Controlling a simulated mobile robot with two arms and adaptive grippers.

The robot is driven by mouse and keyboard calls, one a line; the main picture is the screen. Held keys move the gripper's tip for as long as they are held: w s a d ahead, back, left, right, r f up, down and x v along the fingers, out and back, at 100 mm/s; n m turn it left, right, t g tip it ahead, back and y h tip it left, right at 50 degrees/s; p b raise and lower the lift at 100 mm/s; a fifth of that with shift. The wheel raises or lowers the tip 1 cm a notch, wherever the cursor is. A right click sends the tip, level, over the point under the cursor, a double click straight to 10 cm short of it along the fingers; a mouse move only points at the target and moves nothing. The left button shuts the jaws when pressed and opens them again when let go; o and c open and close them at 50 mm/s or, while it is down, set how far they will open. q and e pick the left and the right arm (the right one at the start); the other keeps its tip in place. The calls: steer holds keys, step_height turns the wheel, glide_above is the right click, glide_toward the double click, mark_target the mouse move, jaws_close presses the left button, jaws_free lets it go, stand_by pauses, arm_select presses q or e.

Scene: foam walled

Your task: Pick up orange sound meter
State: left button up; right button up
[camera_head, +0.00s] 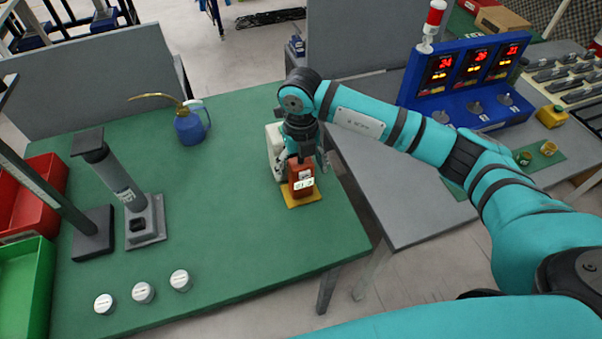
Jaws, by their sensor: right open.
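The orange sound meter (303,182) stands upright on a small yellow-orange base or mat (302,203) near the right edge of the green table (230,235). It has a lit white display on its front. My right gripper (305,160) points down right at the top of the meter, with its fingers open around or just above it. The fingers partly hide the meter's top, so I cannot tell whether they touch it. My left gripper is not in the view.
A white container (275,150) stands close behind the meter, partly hidden by my gripper. A blue oil can (190,125), a grey column device (125,185) and white round pieces (143,292) are further left. A blue display panel (465,80) stands on the grey table. The green table's middle is clear.

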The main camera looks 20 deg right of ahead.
steer(key=c, duration=1.4)
steer(key=shift+c, duration=0.8)
steer(key=shift+r, duration=0.15)
